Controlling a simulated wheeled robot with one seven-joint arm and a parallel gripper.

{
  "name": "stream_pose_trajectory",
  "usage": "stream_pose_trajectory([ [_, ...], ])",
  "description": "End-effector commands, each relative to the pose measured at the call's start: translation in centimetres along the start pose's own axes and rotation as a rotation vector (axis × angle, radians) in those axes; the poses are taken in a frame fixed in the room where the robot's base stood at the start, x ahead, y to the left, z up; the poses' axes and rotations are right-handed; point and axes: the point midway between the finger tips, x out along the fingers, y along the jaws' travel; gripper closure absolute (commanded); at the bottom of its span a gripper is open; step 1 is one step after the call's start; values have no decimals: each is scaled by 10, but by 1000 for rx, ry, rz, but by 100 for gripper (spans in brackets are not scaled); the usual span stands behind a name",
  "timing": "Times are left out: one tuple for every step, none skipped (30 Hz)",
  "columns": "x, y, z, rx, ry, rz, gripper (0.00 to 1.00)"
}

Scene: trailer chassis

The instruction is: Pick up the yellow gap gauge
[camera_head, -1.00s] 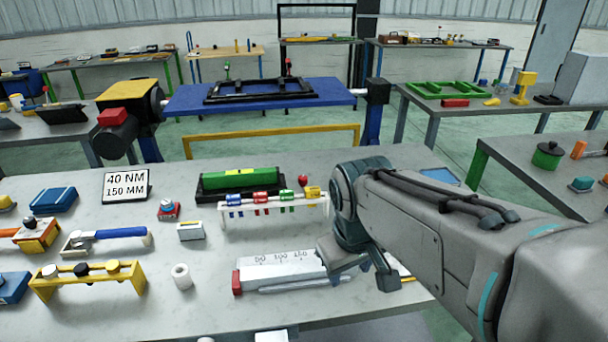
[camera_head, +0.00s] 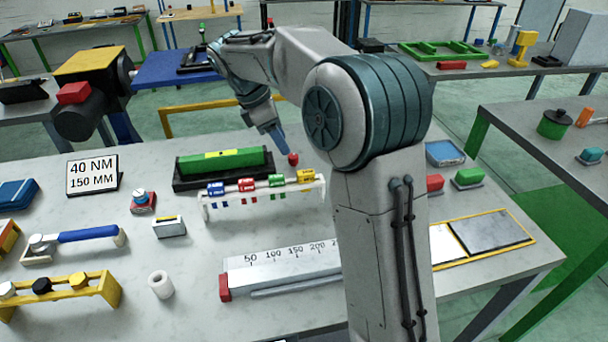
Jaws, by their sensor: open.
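The yellow gap gauge (camera_head: 306,176) hangs at the right end of a white rack (camera_head: 262,193) on the grey bench. A blue gauge (camera_head: 216,189), a red gauge (camera_head: 246,185) and a green gauge (camera_head: 277,181) hang to its left on the same rack. My gripper (camera_head: 272,143) is above and behind the rack, to the upper left of the yellow gauge and apart from it. It is open, with nothing seen between its fingers, which show small and at an angle. The lower part of the yellow gauge is hard to make out.
A green block in a black cradle (camera_head: 222,163) stands behind the rack, and a red knob (camera_head: 293,159) is close to my gripper. A ruled gauge bar (camera_head: 280,268) lies in front, partly hidden by my arm. A sign (camera_head: 92,175) stands at left.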

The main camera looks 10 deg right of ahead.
Motion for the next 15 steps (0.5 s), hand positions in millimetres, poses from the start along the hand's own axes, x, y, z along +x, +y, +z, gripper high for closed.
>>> stream_pose_trajectory([
  [11, -1, 1, 1, -1, -4, 55],
  [17, -1, 1, 1, -1, -5, 55],
  [26, -1, 1, 1, -1, -4, 55],
  [32, -1, 0, 0, -1, -5, 55],
  [38, -1, 0, 0, 0, -4, 55],
  [45, -1, 0, 0, 0, -4, 55],
  [50, -1, 0, 0, 0, -3, 55],
  [55, -1, 0, 0, 0, -3, 55],
  [61, -1, 0, 0, 0, -2, 55],
  [64, 0, 0, 0, 0, -2, 55],
  [67, 0, 0, 0, 0, -2, 55],
  [70, 0, 0, 0, 0, 0, 55],
  [72, 0, -1, 0, 0, 0, 55],
  [73, 0, -1, 0, 0, 0, 55],
  [75, 0, 0, 0, 0, 0, 55],
])
